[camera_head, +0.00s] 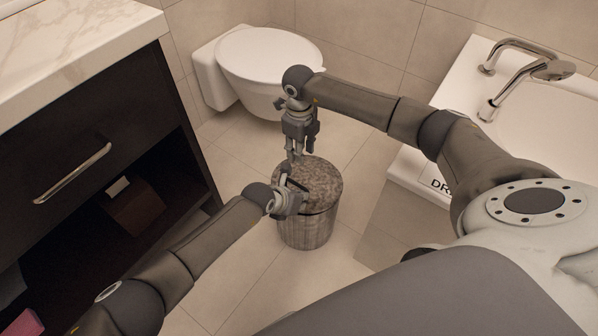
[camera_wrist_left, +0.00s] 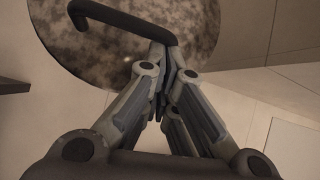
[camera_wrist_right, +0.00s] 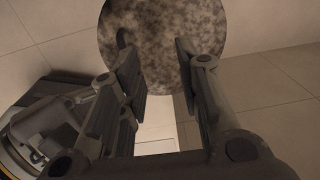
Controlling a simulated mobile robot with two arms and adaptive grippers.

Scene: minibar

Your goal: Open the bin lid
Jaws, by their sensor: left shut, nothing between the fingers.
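The bin (camera_head: 308,229) is a round, ribbed metal-look bin on the tiled floor. Its mottled brown lid (camera_head: 323,183) lies on top and looks closed. A dark curved handle (camera_wrist_left: 125,20) shows on the lid in the left wrist view. My left gripper (camera_head: 300,195) is shut and empty at the lid's near left side, its fingertips close to the handle; I cannot tell if they touch. My right gripper (camera_head: 298,155) is above the lid's far edge, pointing down. In the right wrist view its fingers (camera_wrist_right: 155,55) are apart with nothing between them.
A dark cabinet with a drawer handle (camera_head: 73,173) stands at the left. A white toilet (camera_head: 265,62) is behind the bin. A white basin (camera_head: 420,172) with a chrome tap (camera_head: 520,75) is at the right. Floor in front of the bin is clear.

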